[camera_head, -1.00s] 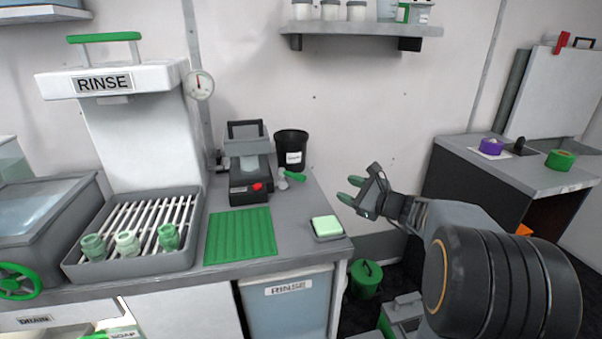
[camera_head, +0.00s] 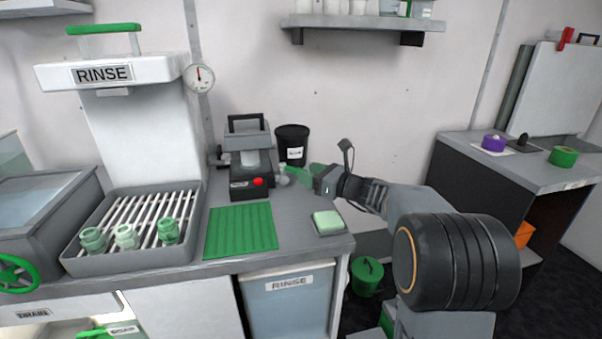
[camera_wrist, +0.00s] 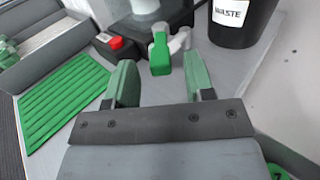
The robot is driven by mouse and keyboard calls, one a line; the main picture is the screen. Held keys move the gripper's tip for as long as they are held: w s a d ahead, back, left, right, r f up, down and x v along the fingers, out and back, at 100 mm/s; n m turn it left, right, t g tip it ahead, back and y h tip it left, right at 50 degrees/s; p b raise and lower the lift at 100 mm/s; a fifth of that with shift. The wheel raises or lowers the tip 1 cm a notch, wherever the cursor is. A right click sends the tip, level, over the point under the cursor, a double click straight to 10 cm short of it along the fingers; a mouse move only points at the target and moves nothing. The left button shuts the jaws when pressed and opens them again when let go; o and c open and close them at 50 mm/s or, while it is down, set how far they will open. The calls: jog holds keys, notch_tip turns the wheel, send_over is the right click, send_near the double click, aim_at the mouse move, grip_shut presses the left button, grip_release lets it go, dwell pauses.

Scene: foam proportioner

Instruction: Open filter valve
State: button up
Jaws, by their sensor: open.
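The filter valve has a green lever handle (camera_wrist: 160,55) on a pale grey stub; it sits at the right side of the grey-black filter unit (camera_head: 249,160). In the wrist view the lever lies beyond and between my gripper's (camera_wrist: 160,84) two green fingers, which are apart with nothing between them. In the head view my gripper (camera_head: 300,174) is just right of the valve, and its fingers overlap the lever there, so contact cannot be told.
A red button (camera_head: 258,182) is on the unit's front. A black waste bin (camera_wrist: 236,22) stands close behind the valve. A green ribbed mat (camera_head: 241,231) and a soap-like block on a tray (camera_head: 327,222) lie on the counter in front.

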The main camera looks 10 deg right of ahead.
aim_at(292, 169)
jog(key=shift+x, duration=1.75)
grip_shut()
